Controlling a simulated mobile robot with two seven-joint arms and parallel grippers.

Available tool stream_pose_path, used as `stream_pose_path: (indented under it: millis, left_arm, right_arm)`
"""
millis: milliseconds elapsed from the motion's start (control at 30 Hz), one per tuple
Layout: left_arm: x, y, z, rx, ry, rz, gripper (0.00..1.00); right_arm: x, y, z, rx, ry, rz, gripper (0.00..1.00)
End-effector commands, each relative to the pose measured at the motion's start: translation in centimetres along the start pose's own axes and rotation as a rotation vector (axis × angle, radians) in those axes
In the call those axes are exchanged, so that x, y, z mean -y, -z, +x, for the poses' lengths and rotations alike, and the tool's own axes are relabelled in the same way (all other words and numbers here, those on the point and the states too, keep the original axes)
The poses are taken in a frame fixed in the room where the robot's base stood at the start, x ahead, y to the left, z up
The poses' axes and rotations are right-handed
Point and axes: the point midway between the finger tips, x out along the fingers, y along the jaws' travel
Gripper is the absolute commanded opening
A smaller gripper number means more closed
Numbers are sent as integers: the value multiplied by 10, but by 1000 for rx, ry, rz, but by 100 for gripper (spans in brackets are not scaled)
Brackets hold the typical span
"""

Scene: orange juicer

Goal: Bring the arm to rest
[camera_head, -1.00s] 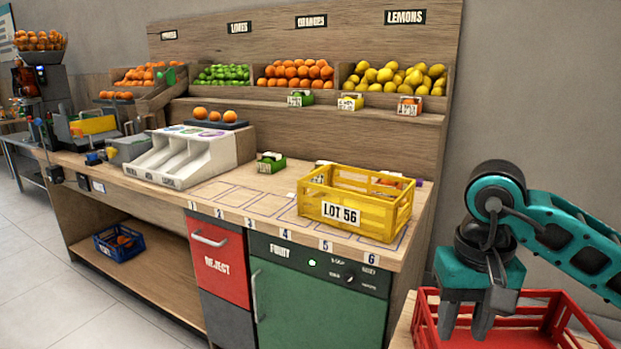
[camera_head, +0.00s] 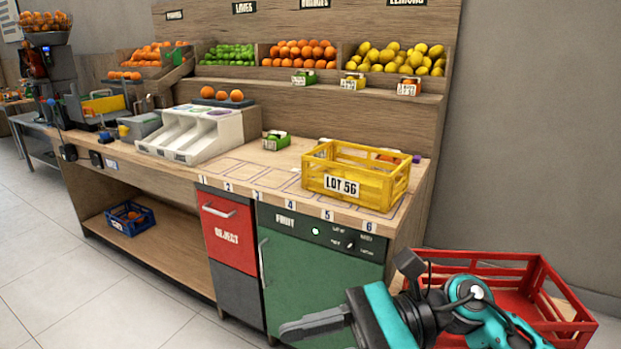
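My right arm comes in at the bottom right of the head view, teal and black. Its gripper (camera_head: 316,325) points left, with grey fingers low in front of the green cabinet door. The fingers overlap from this angle, so their gap is unclear. I see nothing held in them. My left gripper is not in view.
A red crate (camera_head: 470,256) stands behind and right of my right gripper. A yellow crate (camera_head: 397,184) labelled LOT 56 sits on the wooden counter (camera_head: 222,172). A red reject drawer (camera_head: 227,231) and green cabinet (camera_head: 300,275) face me. Floor at left is clear.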

Motion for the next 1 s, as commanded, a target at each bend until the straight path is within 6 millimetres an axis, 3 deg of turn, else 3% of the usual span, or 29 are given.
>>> stream_pose_path:
  millis: [133,267,367,433,533,633,667,800,900,1000]
  left_arm:
    - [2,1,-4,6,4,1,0]
    - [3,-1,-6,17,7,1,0]
    - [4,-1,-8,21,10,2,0]
    - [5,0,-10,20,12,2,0]
    - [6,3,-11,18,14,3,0]
    - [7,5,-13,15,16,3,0]
    - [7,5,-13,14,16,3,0]
    - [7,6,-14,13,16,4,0]
    - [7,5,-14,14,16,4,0]
    - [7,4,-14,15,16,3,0]
  right_arm:
    - [27,-19,-10,421,241,532,38]
    - [52,1,-46,801,421,1029,38]
    - [57,44,-81,1111,544,1416,38]
    - [49,85,-105,1343,624,1677,38]
    - [18,150,-131,1689,726,2014,38]
    - [-23,203,-143,1998,803,2255,38]
    - [-36,216,-145,-1986,-783,-2202,38]
    - [-86,256,-146,-1842,-684,-1904,38]
    - [-106,269,-144,-1790,-648,-1795,38]
    - [-112,273,-144,-1775,-636,-1761,38]
